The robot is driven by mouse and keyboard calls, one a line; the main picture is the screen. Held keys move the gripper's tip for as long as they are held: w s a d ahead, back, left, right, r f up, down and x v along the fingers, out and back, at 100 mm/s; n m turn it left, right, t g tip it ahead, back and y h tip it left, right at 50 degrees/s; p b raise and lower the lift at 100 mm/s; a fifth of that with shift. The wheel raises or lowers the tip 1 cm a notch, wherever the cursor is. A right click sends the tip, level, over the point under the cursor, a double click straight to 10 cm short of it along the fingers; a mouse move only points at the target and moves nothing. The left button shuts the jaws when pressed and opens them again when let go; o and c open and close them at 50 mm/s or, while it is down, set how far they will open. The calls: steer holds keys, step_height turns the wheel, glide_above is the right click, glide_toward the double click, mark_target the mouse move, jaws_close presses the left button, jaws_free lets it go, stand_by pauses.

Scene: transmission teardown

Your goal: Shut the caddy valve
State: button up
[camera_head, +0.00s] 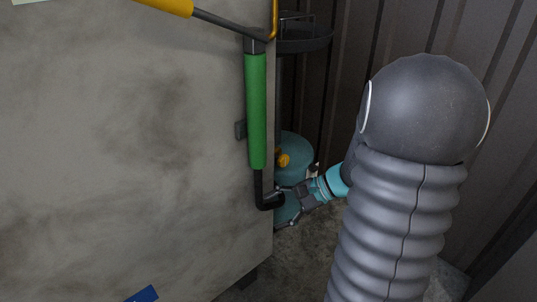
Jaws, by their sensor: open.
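The caddy's teal tank (297,148) stands on the floor beyond the right edge of the grey table. A small yellow knob (284,160), which looks like the valve, shows on the tank's upper part. The table edge and a green-handled tool hide the tank's left side. My gripper (278,208) is open, with its fingers spread in front of the lower tank, a little below the yellow knob. I see nothing between the fingers. I cannot tell whether a finger touches the tank.
The green-handled tool (256,110), with a dark hooked end, lies along the edge of the grey table (120,180), close to my gripper. A yellow-handled rod (168,6) lies at the top. A dark round tray (303,42) stands behind. A ribbed wall (345,60) bounds the right.

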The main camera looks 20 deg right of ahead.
steer(key=w+d+f+m+t+y, duration=0.1)
steer(key=w+d+f+m+t, duration=0.1)
steer(key=w+d+m+t, duration=0.5)
steer(key=m+t+h+b, duration=0.2)
steer(key=m+t+h, duration=0.1)
steer(key=m+t, duration=0.15)
glide_toward(285, 162)
steer(key=x, duration=1)
steer(key=shift+w+a, duration=0.1)
steer(key=shift+w, duration=0.3)
steer(key=c, duration=1.2)
